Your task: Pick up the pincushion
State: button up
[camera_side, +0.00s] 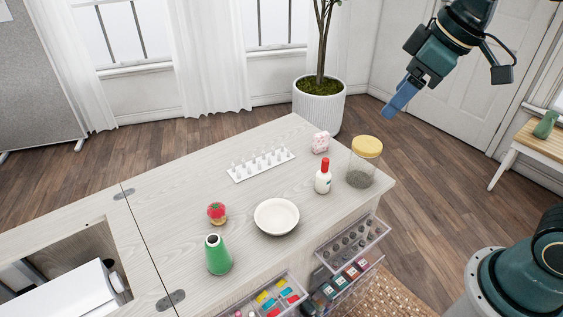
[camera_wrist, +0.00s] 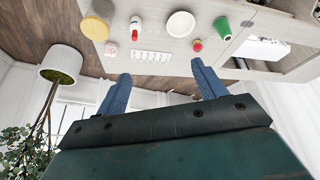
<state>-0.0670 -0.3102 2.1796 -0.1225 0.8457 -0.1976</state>
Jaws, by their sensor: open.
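The pincushion (camera_side: 217,212) is a small red, tomato-like ball on a tan base. It stands on the cabinet top, left of the white bowl and behind the green thread cone. In the wrist view the pincushion (camera_wrist: 198,46) shows as a small red spot beyond the right finger. My gripper (camera_side: 390,112) is raised high at the upper right of the side view, well away from the pincushion. In the wrist view my gripper (camera_wrist: 158,76) has its two blue fingers spread wide with nothing between them.
A white bowl (camera_side: 276,217) and green thread cone (camera_side: 218,256) stand near the pincushion. Farther right are a red-capped bottle (camera_side: 323,177), a yellow-lidded jar (camera_side: 362,162), a pink patterned block (camera_side: 321,142) and a white spool rack (camera_side: 260,164). Open drawers (camera_side: 350,244) jut from the cabinet front.

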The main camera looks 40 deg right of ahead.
jog(key=w+a+f+n+g+y, duration=0.1)
jog(key=w+a+n, duration=0.1)
jog(key=w, duration=0.3)
jog(key=w+a+f+n, duration=0.1)
jog(key=w+a, duration=0.2)
jog(key=w, duration=0.2)
jog(key=n+g+y, duration=0.2)
jog(key=n+g, duration=0.1)
jog(key=n, duration=0.5)
send_over(219, 205)
jog(key=d, duration=0.5)
notch_tip(219, 205, down, 22)
jog(key=shift+s+a+f, duration=0.15)
jog(key=shift+s+a, duration=0.1)
jog(key=shift+s, duration=0.2)
jog(key=shift+f, duration=0.1)
jog(key=shift+x, duration=4.2)
jog(key=shift+w+a, duration=0.1)
jog(key=shift+x, duration=2.5)
jog(key=shift+a, duration=0.1)
jog(key=shift+c, duration=0.4)
